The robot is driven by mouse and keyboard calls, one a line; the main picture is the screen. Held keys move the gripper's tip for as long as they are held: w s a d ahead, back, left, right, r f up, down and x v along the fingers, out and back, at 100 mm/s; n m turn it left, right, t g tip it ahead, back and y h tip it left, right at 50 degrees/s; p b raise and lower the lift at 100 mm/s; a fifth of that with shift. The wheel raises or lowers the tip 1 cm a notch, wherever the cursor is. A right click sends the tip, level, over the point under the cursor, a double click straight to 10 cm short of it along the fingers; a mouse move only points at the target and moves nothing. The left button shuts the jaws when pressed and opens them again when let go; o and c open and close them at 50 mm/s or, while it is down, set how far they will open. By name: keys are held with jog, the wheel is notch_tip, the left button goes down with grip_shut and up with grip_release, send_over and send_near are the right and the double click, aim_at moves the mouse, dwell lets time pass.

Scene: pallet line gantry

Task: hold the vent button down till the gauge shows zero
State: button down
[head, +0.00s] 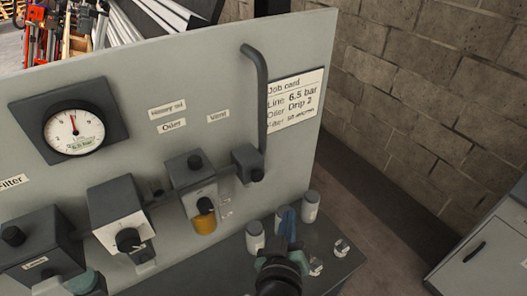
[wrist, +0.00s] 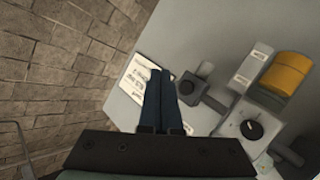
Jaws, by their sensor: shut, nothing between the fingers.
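The vent button (head: 257,175) is a dark round knob on a small grey block (head: 244,158), below and right of the "Vent" label (head: 218,115). In the wrist view the button (wrist: 186,88) shows just right of my fingers. The round white gauge (head: 73,145) is at the panel's upper left; its needle points roughly straight up, off to no clear end. Its numbers are too small to read. My gripper (head: 289,213) has blue fingers, shut and empty, below and right of the button in the head view. The fingers also show in the wrist view (wrist: 160,74); they appear apart from the button.
A bent grey pipe (head: 262,100) rises from the vent block, left of the job card (head: 294,99). Small canisters (head: 311,206) and clear pieces stand on the ledge (head: 345,262) around my gripper. The oiler's amber bowl (head: 204,224) hangs to the left. A block wall (head: 430,90) stands right.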

aim_at(262, 177)
jog(key=shift+d+r+p, duration=0.1)
jog(key=shift+r+p, duration=0.15)
jog(key=shift+p, duration=0.05)
jog(key=w+a+b, duration=0.3)
jog(key=w+a, duration=0.2)
jog(key=w, duration=0.2)
dwell(0.6)
jog(key=shift+w+a+b, duration=0.2)
jog(key=shift+w+b, duration=0.05)
jog(key=shift+b, duration=0.1)
dwell(1.6)
jog(key=shift+w+a, duration=0.1)
jog(key=shift+w, duration=0.1)
jog(key=shift+w+a+b, duration=0.3)
jog(key=shift+w+a, duration=0.15)
dwell(3.8)
